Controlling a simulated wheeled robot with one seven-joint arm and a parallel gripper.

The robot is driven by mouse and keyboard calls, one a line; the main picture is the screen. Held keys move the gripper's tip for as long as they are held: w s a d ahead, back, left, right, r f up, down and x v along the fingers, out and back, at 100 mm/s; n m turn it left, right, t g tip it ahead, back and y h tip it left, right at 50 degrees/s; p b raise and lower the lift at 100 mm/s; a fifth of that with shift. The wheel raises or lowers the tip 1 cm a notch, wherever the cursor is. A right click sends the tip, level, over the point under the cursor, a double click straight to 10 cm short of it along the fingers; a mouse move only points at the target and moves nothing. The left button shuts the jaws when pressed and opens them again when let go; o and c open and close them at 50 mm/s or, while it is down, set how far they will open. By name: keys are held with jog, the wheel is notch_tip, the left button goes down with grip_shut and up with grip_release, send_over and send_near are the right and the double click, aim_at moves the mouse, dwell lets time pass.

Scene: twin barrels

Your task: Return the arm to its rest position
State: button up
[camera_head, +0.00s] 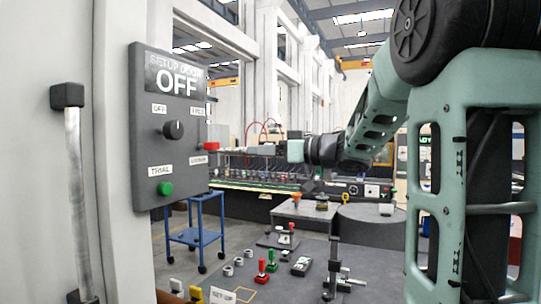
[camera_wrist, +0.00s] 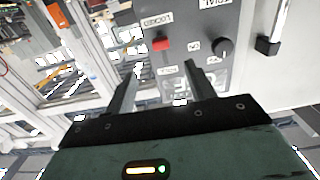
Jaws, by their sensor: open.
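My arm (camera_head: 378,120) reaches in from the right of the head view, bent at the elbow, with its wrist extended left toward the grey control panel (camera_head: 168,95). In the wrist view my gripper (camera_wrist: 160,78) is open, with its two dark fingers apart and nothing between them. The panel (camera_wrist: 205,18) shows upside down beyond the fingers, with a red knob (camera_wrist: 161,43) and a black knob (camera_wrist: 223,47). The fingers look clear of both knobs, though the exact gap is hard to tell. The panel's display reads OFF.
A metal door handle (camera_head: 76,190) is left of the panel, and a green button (camera_head: 165,188) sits low on it. A blue cart (camera_head: 195,235) stands behind. A dark table (camera_head: 375,262) below the arm holds several small fixtures. A conveyor line runs behind.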

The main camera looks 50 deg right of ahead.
jog(key=shift+s+d, duration=0.2)
jog(key=shift+s, duration=0.45)
jog(key=w+a+f+m+g+h, duration=0.1)
jog(key=w+a+f+h, duration=0.1)
jog(key=w+a+f, duration=0.3)
jog(key=w+a+f+m+g+h, duration=0.1)
jog(key=w+a+f+h, duration=0.2)
jog(key=a, duration=0.5)
jog(key=s+a+f+g, duration=0.5)
jog(key=a+f, duration=0.6)
jog(key=f, duration=0.1)
jog(key=s+a+f+n+g, duration=0.2)
jog(key=s+a+f+g, duration=0.1)
jog(key=s, duration=0.5)
jog(key=s+a+f+n+g, duration=0.2)
jog(key=s+a+f+g, duration=0.1)
jog(key=s, duration=0.6)
jog(key=s+a+f+n+g, duration=0.1)
jog(key=s+a+f+g, duration=0.3)
jog(key=s, duration=0.5)
jog(key=shift+a+f+n+h, duration=0.3)
jog(key=shift+a+f+n, duration=0.15)
jog(key=shift+f, duration=0.4)
